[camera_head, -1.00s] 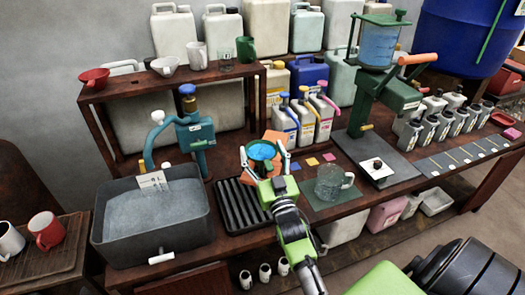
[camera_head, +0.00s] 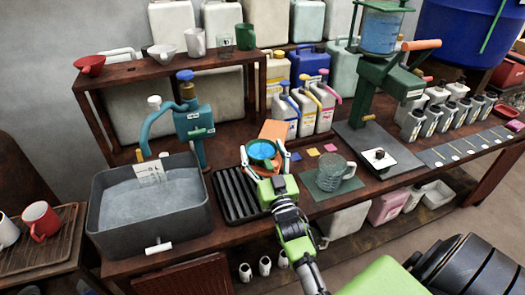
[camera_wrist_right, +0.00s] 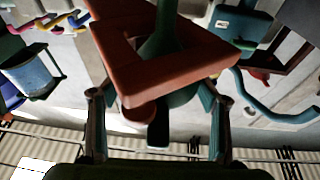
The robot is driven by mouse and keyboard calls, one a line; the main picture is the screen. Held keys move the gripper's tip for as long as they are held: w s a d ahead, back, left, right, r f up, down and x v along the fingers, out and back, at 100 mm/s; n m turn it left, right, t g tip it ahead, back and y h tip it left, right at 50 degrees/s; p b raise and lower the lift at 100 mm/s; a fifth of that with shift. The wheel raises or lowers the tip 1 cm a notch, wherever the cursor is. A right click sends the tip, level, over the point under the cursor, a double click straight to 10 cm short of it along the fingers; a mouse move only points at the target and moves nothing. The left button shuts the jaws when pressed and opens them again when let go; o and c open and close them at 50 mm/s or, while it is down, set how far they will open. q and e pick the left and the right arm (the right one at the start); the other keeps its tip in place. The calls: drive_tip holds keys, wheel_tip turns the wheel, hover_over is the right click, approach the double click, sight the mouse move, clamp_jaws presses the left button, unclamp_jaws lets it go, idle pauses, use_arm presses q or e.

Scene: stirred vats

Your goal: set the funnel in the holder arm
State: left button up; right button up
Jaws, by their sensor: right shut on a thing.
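The funnel (camera_head: 263,149) has a green rim and shows bright blue inside. My right gripper (camera_head: 264,160) is shut on it, one finger on each side. The orange holder arm (camera_head: 273,130) shows just behind the funnel in the head view. In the right wrist view, which looks upside down, the orange holder arm (camera_wrist_right: 185,75) is a thick plate with an opening. The green funnel (camera_wrist_right: 180,97) shows there with its narrow part across that opening. Whether it rests on the plate I cannot tell. My left gripper is not in view.
A dark ribbed rack (camera_head: 232,200) lies below the funnel. A glass mug (camera_head: 334,173) stands on a mat to the right. A grey basin (camera_head: 150,225) and a teal pump (camera_head: 193,120) are left. Bottles (camera_head: 322,105) stand behind; a green stand (camera_head: 370,80) is right.

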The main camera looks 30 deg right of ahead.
drive_tip(key=shift+s+d+f, duration=0.15)
drive_tip(key=shift+s+f, duration=0.1)
idle(0.4)
drive_tip(key=o, duration=1.1)
drive_tip(key=shift+r, duration=0.15)
drive_tip(key=v, duration=1.2)
